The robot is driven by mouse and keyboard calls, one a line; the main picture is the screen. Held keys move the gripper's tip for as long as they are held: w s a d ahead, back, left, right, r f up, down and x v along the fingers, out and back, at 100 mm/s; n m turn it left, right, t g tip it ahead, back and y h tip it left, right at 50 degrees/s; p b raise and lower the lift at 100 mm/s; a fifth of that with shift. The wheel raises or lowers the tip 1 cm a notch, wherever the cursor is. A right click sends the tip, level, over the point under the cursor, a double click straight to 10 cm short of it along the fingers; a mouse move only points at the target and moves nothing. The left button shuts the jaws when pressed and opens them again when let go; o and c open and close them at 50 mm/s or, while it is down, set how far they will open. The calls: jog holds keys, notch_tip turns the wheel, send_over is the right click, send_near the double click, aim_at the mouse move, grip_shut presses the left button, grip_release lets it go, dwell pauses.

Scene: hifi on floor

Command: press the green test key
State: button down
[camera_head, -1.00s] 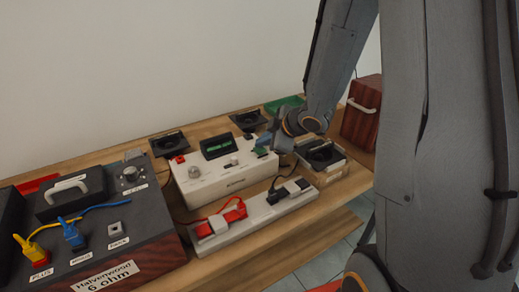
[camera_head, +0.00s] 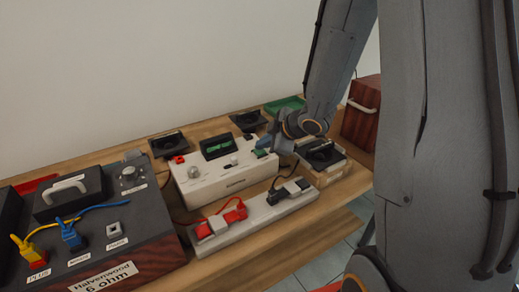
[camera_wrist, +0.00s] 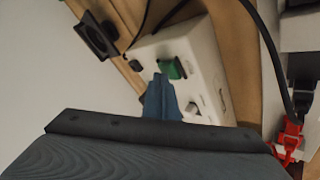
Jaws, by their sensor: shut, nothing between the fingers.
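The white instrument box (camera_head: 228,184) stands on the wooden bench. The green test key (camera_head: 261,153) is on its top, near the right end. In the wrist view the green key (camera_wrist: 172,68) stands up from the white box (camera_wrist: 205,50). My gripper (camera_head: 264,142) is at the key's far side in the head view, its blue fingers shut and empty. In the wrist view my gripper (camera_wrist: 160,80) has its fingertips just beside the key, slightly left and below. I cannot tell whether they touch the box or the key.
The box also carries a red button (camera_head: 179,159), a grey knob (camera_head: 194,172) and a dark display (camera_head: 216,147) with a green trace. A power strip (camera_head: 252,218) lies in front. A large dark resistor unit (camera_head: 110,225) stands left, a wooden box (camera_head: 362,112) right.

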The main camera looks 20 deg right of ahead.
aim_at(262, 152)
jog(key=shift+r+p, duration=0.95)
jog(key=shift+p, duration=0.15)
notch_tip(262, 152, up, 5)
jog(key=p, duration=0.5)
